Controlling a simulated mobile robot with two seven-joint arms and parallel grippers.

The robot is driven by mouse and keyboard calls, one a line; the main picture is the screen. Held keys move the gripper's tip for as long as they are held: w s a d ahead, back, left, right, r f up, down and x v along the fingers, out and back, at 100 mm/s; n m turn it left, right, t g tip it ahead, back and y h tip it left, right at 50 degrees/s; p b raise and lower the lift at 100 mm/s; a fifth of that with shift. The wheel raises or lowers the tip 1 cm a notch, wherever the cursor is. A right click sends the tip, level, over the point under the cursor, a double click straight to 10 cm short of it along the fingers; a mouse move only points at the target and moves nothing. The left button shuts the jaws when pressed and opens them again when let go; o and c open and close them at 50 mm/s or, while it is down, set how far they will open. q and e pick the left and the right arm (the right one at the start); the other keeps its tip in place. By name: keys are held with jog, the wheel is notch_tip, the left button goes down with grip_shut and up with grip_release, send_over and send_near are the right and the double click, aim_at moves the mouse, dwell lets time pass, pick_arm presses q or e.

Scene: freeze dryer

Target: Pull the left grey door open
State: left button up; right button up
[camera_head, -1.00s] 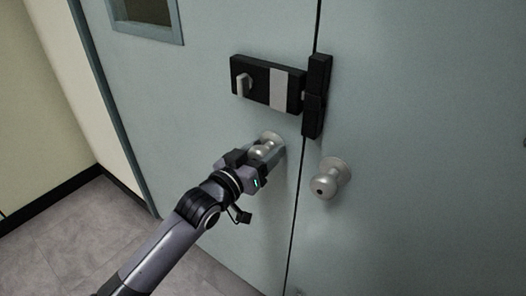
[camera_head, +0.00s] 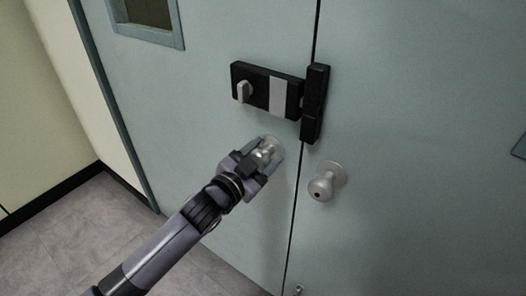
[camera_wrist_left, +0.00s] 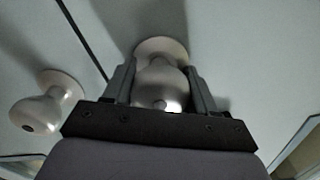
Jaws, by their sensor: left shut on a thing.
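The left grey door (camera_head: 200,90) stands flush with the right grey door (camera_head: 430,150) along a dark seam. My left gripper (camera_head: 264,157) is shut on the left door's round silver knob (camera_head: 270,146). In the left wrist view the same knob (camera_wrist_left: 161,82) sits between the two fingers of the left gripper (camera_wrist_left: 162,88). The right door's knob (camera_head: 327,181) is free, to the right of the seam; it also shows in the left wrist view (camera_wrist_left: 45,102). My right gripper is not in view.
A black lock with a silver thumb-turn (camera_head: 267,90) is mounted above the left knob, beside a black upright block (camera_head: 315,103) at the seam. A small window (camera_head: 146,15) is in the left door. Grey floor (camera_head: 85,235) is clear at lower left.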

pick_arm(q)
jog(key=shift+m, duration=1)
jog(key=shift+p, duration=0.3)
